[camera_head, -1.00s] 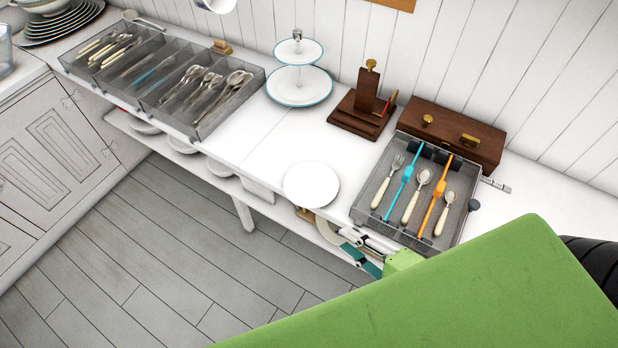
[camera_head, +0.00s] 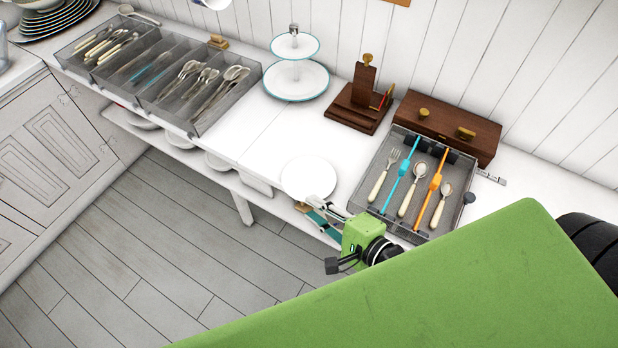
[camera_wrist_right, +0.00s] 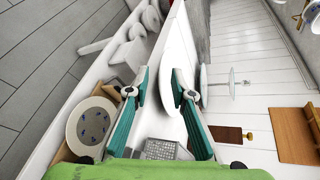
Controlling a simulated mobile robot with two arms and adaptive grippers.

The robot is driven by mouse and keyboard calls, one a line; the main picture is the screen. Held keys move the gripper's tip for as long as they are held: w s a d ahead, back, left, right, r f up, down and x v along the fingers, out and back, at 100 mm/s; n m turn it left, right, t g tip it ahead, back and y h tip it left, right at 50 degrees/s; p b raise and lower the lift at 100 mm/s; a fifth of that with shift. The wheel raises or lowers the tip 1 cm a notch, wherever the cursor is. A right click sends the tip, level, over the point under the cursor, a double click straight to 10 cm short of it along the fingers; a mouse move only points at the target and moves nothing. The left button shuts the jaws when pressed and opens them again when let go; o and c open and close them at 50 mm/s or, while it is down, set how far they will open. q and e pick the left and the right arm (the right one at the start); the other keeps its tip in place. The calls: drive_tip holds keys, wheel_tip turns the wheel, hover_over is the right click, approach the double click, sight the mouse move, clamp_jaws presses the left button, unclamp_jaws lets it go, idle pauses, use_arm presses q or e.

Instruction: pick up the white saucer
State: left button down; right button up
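The white saucer (camera_head: 308,178) lies flat near the front edge of the white counter (camera_head: 262,172), left of the small cutlery tray. My right gripper (camera_head: 310,206) is at the counter's front edge, just below and overlapping the saucer's near rim in the head view. In the right wrist view, its two teal fingers (camera_wrist_right: 160,76) are spread with a gap between them and nothing held. A pale, edge-on rim, apparently the saucer (camera_wrist_right: 203,82), shows beside the right-hand finger, which partly covers it. Contact cannot be told. My left gripper is not in view.
A small cutlery tray (camera_head: 369,211) and brown wooden box (camera_head: 450,128) are to the right. A tiered stand (camera_head: 297,80) and large cutlery tray (camera_head: 202,129) are behind and left. A blue-patterned plate (camera_wrist_right: 91,126) sits below. Counter left of the saucer is clear.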

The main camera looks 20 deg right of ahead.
sight(292, 191)
drive_tip(key=x, duration=0.4)
drive_tip(key=shift+w+p, duration=0.3)
drive_tip(key=shift+p, duration=0.05)
clamp_jaws()
drive_tip(key=shift+r, duration=0.15)
drive_tip(key=shift+r, duration=0.3)
wheel_tip(292, 191, up, 2)
drive_tip(key=shift+r, duration=0.2)
drive_tip(key=s+a+r, duration=0.4)
drive_tip(key=s+r, duration=0.5)
drive_tip(key=s, duration=0.4)
drive_tip(key=shift+s+r, duration=0.25)
drive_tip(key=shift+r, duration=0.15)
